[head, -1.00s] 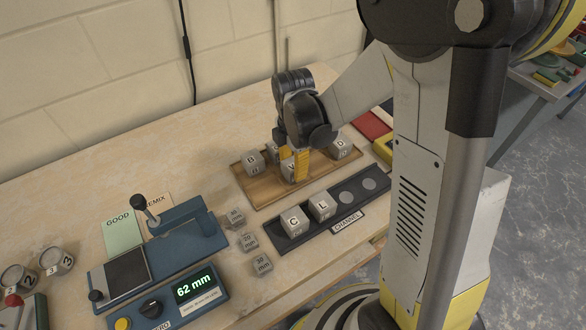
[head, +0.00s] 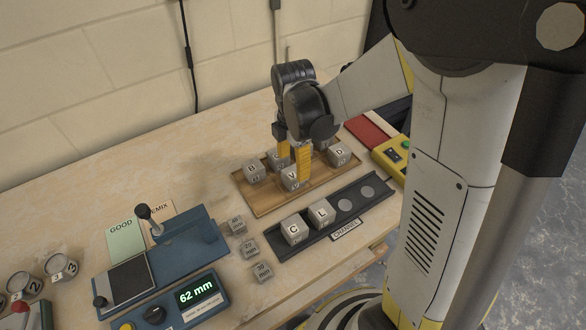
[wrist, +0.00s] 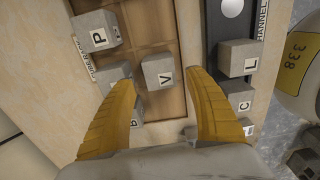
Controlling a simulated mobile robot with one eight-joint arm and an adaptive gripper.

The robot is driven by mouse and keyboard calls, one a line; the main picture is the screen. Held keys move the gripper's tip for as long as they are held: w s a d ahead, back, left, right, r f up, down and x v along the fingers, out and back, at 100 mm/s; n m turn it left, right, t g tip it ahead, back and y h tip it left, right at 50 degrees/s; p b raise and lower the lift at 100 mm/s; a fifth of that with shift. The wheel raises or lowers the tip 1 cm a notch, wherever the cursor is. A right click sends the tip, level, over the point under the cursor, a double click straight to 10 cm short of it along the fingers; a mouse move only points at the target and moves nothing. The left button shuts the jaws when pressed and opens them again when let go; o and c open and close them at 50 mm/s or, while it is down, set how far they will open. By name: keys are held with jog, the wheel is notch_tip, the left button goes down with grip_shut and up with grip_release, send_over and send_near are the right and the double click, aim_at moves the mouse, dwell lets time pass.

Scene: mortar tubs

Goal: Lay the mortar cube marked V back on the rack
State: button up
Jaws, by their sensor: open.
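The grey mortar cube marked V (head: 291,180) sits on the wooden rack (head: 268,206), near its front edge. In the wrist view my gripper (wrist: 163,84) is open and empty.
A black channel tray (head: 373,203) in front of the rack holds cubes C (head: 294,230) and L (head: 321,212); two round spots at its right are bare. Several small cubes (head: 249,249) stand left of it. A blue gauge (head: 190,300) reads 62 mm.

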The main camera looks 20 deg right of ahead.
aim_at(293, 173)
notch_tip(293, 173, up, 7)
jog(key=p, duration=0.2)
jog(key=s+r+m+t, duration=0.7)
jog(key=s+r+m, duration=0.3)
jog(key=m, duration=1)
jog(key=shift+s, duration=1)
